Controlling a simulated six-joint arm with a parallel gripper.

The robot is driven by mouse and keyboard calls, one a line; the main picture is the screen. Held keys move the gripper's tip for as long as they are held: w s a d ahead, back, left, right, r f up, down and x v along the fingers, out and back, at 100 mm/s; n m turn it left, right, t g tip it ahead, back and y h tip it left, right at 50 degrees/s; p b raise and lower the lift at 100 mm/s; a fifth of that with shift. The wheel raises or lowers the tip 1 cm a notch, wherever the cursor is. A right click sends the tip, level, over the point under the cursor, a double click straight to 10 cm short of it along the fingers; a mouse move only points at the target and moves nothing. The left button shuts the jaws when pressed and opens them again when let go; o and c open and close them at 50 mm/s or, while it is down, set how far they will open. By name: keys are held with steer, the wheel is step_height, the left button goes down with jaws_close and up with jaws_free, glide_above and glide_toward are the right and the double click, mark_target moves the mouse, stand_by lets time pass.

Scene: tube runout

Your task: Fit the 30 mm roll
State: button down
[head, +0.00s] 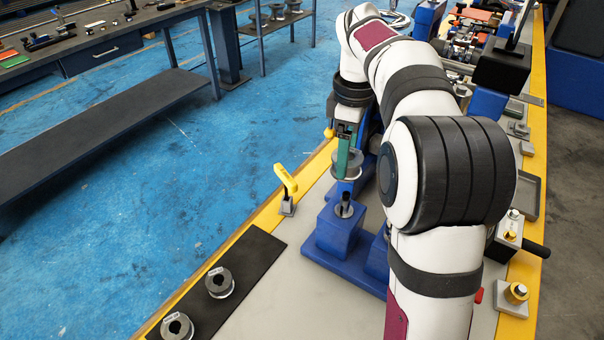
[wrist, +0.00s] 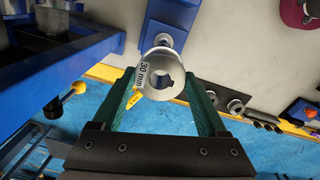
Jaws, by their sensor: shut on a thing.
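In the head view my gripper (head: 347,163) holds the roll (head: 345,177) just above a dark upright spindle (head: 344,198) on a blue block (head: 336,231). My fingers and arm hide part of the roll there. I cannot tell whether the roll's hole is exactly in line with the spindle.
Two similar grey rolls (head: 219,282) stand on a black mat (head: 252,262) at the lower left.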

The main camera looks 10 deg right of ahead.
steer(key=shift+s+d+r, duration=0.2)
steer(key=shift+d+r, duration=0.2)
steer(key=shift+f, duration=0.1)
glide_above(345, 197)
steer(key=shift+w+d+f, duration=0.1)
steer(key=shift+w+f, duration=0.05)
steer(key=shift+f, duration=1.3)
steer(key=shift+w+d+f, duration=0.1)
steer(key=shift+w+f, duration=0.05)
steer(key=shift+f, duration=1.25)
steer(key=shift+f, duration=0.1)
steer(key=shift+f, duration=3.05)
jaws_free()
steer(key=shift+r, duration=0.1)
